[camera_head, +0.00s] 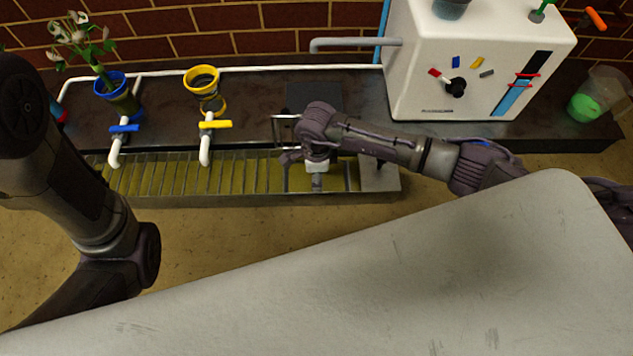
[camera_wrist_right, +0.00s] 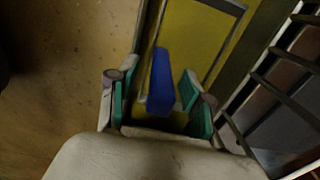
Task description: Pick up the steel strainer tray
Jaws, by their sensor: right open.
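A long steel tray with slats over a yellow inside (camera_head: 222,178) runs along the front of the dark counter in the head view; I take it as the strainer tray. My right gripper (camera_head: 317,184) points down over its right part. In the right wrist view, the open jaws (camera_wrist_right: 157,100) show teal pads. A narrow blue piece (camera_wrist_right: 161,80) shows between them, with the yellow surface and a metal edge beyond. I cannot tell whether the pads touch the blue piece. My left arm is at the left; its gripper is not in view.
Blue (camera_head: 131,128) and yellow-handled (camera_head: 216,124) taps overhang the tray. A blue-rimmed flower pot (camera_head: 112,85), a yellow-rimmed cup (camera_head: 203,79) and a white machine (camera_head: 470,60) stand behind. Dark bars (camera_wrist_right: 272,92) lie at the right in the wrist view. A pale panel (camera_head: 400,285) fills the foreground.

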